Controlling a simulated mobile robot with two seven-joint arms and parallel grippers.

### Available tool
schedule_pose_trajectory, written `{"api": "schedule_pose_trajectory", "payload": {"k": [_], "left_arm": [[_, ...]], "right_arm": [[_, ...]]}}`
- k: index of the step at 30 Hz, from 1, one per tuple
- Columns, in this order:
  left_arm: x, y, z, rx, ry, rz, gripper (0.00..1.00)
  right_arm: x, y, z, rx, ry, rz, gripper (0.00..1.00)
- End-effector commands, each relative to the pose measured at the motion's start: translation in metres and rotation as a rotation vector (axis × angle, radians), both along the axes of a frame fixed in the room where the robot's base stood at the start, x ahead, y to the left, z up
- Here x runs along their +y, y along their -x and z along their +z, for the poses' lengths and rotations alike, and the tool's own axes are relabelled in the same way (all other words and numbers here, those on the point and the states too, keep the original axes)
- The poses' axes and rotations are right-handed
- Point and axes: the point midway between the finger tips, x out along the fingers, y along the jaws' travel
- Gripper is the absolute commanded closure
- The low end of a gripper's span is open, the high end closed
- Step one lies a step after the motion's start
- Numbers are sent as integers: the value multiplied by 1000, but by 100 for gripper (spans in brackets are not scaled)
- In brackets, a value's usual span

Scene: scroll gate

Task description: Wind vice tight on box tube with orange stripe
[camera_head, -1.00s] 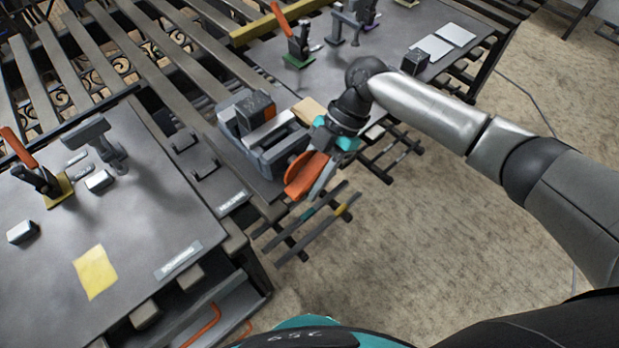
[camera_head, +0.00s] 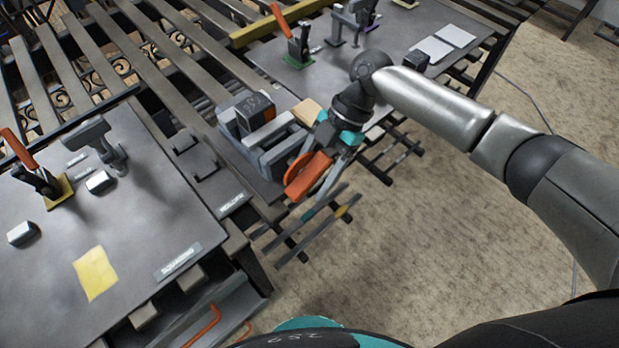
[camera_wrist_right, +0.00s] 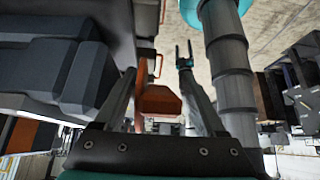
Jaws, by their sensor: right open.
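The grey vice (camera_head: 275,147) sits at the near edge of the middle bench. Between its jaws is a dark box tube (camera_head: 256,107) with an orange stripe on its end. An orange handle part (camera_head: 306,178) is at the vice's near end. My right gripper (camera_head: 318,190) is open, with its fingers reaching down around or beside the orange part; I cannot tell whether they touch it. In the right wrist view the orange part (camera_wrist_right: 158,101) shows between the two fingers, and the box tube's orange stripe (camera_wrist_right: 28,135) shows at lower left.
A tan block (camera_head: 307,111) lies close behind my right wrist. A rack of bars (camera_head: 300,235) sticks out below the gripper. The left bench (camera_head: 130,225) holds a clamp, small blocks and a yellow note. Open floor (camera_head: 430,250) lies to the right.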

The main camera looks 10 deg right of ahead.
Motion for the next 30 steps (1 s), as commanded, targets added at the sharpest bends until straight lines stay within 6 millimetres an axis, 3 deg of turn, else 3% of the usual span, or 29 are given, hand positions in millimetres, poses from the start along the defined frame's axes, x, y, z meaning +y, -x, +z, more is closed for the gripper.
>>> {"api": "schedule_pose_trajectory", "payload": {"k": [15,21,30], "left_arm": [[0,0,2,0,0,0,28],[0,0,2,0,0,0,28],[0,0,2,0,0,0,28]], "right_arm": [[-54,-40,94,-4,0,-1,28],[-64,-47,110,-2,1,-1,28],[-66,-47,113,0,1,-1,28]]}}
